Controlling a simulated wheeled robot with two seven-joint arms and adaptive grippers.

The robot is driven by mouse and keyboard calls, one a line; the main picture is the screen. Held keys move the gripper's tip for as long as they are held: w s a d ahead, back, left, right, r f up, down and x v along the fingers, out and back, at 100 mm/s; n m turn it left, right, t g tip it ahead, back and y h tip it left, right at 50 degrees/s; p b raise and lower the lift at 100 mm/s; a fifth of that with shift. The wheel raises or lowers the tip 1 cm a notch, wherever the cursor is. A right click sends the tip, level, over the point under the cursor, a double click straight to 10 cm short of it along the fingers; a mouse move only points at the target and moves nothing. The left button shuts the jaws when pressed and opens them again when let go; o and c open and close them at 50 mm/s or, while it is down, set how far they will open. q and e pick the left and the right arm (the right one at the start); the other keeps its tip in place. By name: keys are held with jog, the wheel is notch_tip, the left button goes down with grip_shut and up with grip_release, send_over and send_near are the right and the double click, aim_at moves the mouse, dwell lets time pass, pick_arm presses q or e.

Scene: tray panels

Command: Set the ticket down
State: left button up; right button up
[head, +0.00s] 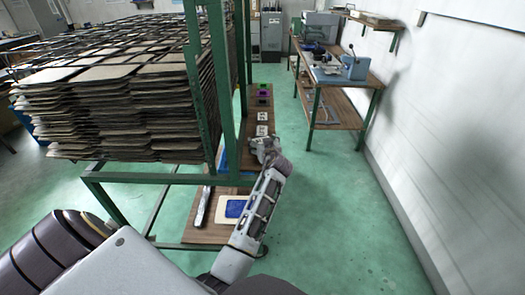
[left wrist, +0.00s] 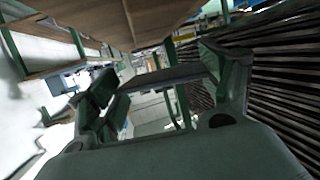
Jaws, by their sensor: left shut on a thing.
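My left gripper (head: 265,150) is low over the long wooden board (head: 205,236) beside the green rack. In the left wrist view the same gripper (left wrist: 158,80) is shut on a thin, dark, flat piece, seen nearly edge-on between its fingers; I take it for the ticket (left wrist: 165,77). The ticket's face and markings cannot be made out. In the head view the gripper and arm hide it. Whether it touches the board cannot be told. My right gripper is not in view.
Pale marked cards (head: 262,130), with purple and green ones beyond, lie on the board. Nearer are a blue-centred pale panel (head: 235,208) and a grey bar (head: 203,206). Green rack posts (head: 195,80) and stacked trays (head: 110,100) stand left. Floor (head: 335,200) to the right is clear.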

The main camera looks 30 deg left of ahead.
pick_arm(q)
jog(key=shift+f, duration=0.15)
notch_tip(320, 180, down, 2)
jog(key=shift+f, duration=0.7)
jog(key=o, duration=0.8)
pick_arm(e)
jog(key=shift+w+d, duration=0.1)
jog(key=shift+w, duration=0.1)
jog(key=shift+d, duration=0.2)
